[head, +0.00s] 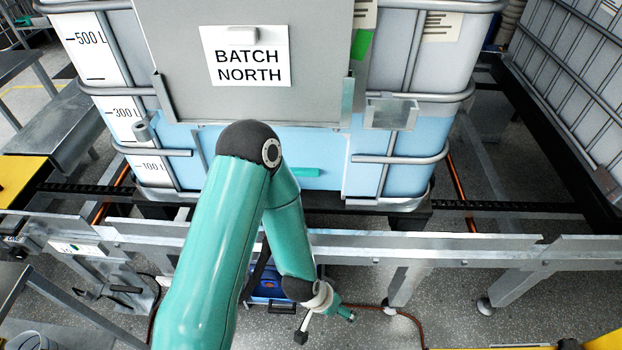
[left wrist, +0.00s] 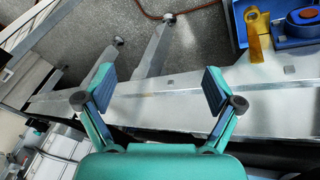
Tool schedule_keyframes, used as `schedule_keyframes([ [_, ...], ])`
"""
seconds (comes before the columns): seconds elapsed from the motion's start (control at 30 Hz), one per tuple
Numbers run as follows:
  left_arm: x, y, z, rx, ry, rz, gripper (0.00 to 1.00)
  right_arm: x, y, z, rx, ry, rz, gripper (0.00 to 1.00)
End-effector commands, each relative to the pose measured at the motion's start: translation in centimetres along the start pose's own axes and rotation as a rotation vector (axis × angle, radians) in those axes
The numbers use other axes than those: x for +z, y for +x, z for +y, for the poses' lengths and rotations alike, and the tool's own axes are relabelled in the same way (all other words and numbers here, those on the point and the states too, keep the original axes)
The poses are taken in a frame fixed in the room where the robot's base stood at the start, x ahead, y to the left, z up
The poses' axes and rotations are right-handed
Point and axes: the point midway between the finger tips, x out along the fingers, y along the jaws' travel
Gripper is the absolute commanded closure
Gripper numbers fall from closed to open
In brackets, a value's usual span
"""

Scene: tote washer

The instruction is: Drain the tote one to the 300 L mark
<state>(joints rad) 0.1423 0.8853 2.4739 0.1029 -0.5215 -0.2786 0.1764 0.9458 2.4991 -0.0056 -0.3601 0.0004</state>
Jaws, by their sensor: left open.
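Tote one, a caged tank labelled BATCH NORTH (head: 250,69), stands on the rail frame. It holds pale blue liquid (head: 410,134). The level looks close to the 300 L mark (head: 124,113), but I cannot tell exactly. My left arm crosses in front of the tote and hides its lower middle, so no outlet valve shows clearly in the head view. My left gripper (head: 340,311) is low in front of the rail. In the left wrist view it (left wrist: 158,87) is open and empty. A yellow lever-like part (left wrist: 258,36) lies to its upper right, apart from the fingers. My right gripper is out of view.
A blue item (head: 268,291) sits low behind my forearm; a blue body (left wrist: 295,28) shows in the left wrist view. The metal rail (head: 440,245) runs across in front of the tote. A reddish hose (head: 398,313) lies on the floor. Another caged tote (head: 580,80) stands at right.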

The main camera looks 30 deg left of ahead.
Motion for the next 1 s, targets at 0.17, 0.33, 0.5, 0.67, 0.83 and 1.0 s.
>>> schedule_keyframes([
  [0.17, -9.3, 3.7, -4.5, -0.256, 0.352, 0.352, 0.00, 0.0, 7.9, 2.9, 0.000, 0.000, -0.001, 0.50],
  [0.33, -17.1, 0.9, -8.8, -0.716, 0.689, 0.567, 0.00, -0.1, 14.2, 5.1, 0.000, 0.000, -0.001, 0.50],
  [0.5, -20.1, -4.4, -11.8, -1.189, 0.875, 0.546, 0.00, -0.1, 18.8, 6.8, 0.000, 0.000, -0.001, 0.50],
  [0.67, -20.1, -8.2, -13.2, -1.463, 0.934, 0.429, 0.00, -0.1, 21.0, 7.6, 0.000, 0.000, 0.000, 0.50],
  [0.83, -20.3, -9.9, -13.9, -1.563, 0.947, 0.357, 0.00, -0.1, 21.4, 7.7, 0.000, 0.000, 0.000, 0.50],
  [1.0, -21.9, -10.0, -15.5, -1.570, 0.947, 0.350, 0.00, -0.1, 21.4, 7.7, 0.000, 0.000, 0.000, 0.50],
])
